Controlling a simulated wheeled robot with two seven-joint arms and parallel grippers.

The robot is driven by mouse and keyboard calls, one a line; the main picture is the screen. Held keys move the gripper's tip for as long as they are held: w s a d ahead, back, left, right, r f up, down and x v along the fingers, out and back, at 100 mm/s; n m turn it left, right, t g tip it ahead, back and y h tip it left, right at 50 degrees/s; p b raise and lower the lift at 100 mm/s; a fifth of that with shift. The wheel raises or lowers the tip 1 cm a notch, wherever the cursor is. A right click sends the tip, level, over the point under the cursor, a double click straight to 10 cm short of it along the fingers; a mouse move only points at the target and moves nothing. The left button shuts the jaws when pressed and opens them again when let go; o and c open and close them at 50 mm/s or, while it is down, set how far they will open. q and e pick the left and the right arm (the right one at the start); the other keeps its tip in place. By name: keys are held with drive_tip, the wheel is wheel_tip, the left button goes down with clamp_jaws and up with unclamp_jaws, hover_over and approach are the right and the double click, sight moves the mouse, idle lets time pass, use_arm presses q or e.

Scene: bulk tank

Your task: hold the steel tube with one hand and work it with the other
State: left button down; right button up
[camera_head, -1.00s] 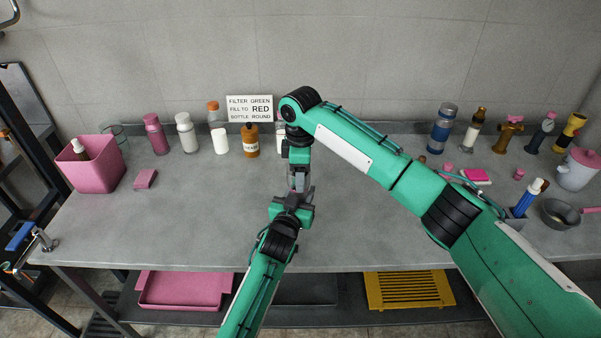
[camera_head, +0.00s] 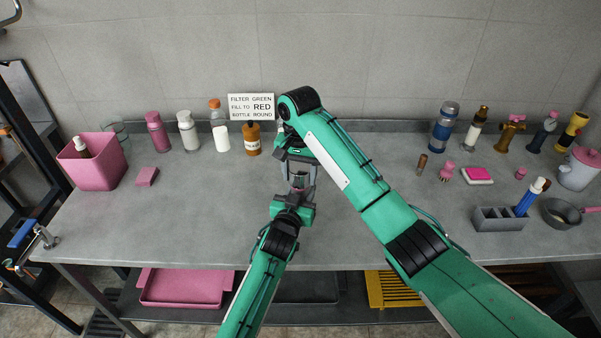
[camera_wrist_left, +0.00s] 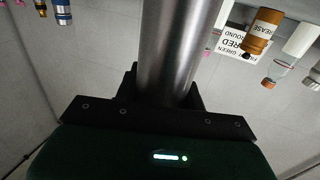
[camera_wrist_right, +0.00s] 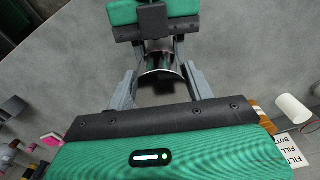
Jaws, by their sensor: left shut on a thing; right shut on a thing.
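The steel tube (camera_wrist_left: 180,50) is large and shiny in the left wrist view, standing out from between my left gripper's jaws. My left gripper (camera_head: 296,194) is shut on its lower part, above the middle of the bench. My right gripper (camera_head: 300,170) comes down from above and is shut on the same tube's other end. In the right wrist view the tube's end (camera_wrist_right: 162,70) shows between the two grey fingers, with my left gripper beyond it. In the head view the grippers hide most of the tube.
A pink bin (camera_head: 92,165) and several bottles line the back left, beside a brown bottle (camera_head: 251,140) and a sign (camera_head: 251,107). At right are a grey holder (camera_head: 497,219), a pan (camera_head: 560,213) and several small items. The bench's front left is clear.

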drive_tip(key=m, duration=0.4)
drive_tip(key=shift+a, duration=0.1)
drive_tip(key=m, duration=0.5)
drive_tip(key=shift+w, duration=0.15)
drive_tip(key=o, duration=1)
drive_tip(key=shift+c, duration=0.2)
wheel_tip(320, 180, up, 4)
drive_tip(key=shift+f, duration=0.2)
drive_tip(key=shift+r, duration=0.45)
drive_tip(key=shift+c, duration=0.4)
